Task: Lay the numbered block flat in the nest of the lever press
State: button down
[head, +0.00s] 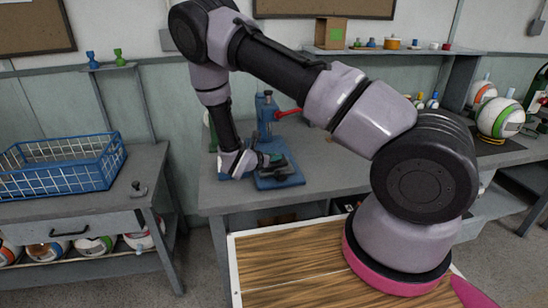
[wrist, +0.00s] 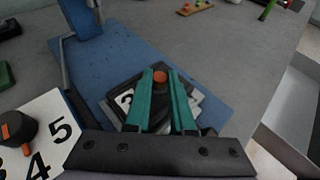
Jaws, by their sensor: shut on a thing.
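The blue lever press (head: 266,118), with a red lever handle (head: 288,113), stands on the grey workbench. My gripper (head: 268,160) is low over its blue base (head: 282,182). In the wrist view, the teal fingers (wrist: 168,92) are shut on the numbered block (wrist: 125,99), a dark piece with white numbered patches, over the blue base (wrist: 90,62). An orange-topped round part (wrist: 160,76) shows between the fingertips. The fingers hide much of the block. I cannot tell the nest's outline, or whether the block rests in it.
A white numbered dial (wrist: 62,118) with a black knob (wrist: 18,126) is at left in the wrist view. A blue wire basket (head: 65,162) stands on the left table. Balls (head: 500,118) sit on the bench at right. Bench between press and balls is mostly clear.

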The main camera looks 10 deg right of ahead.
jog(key=shift+f, duration=0.75)
jog(key=c, duration=0.7)
grip_release()
jog(key=shift+a, duration=0.1)
jog(key=v, duration=1)
jog(key=shift+s+a, duration=0.2)
jog(key=shift+s, duration=0.15)
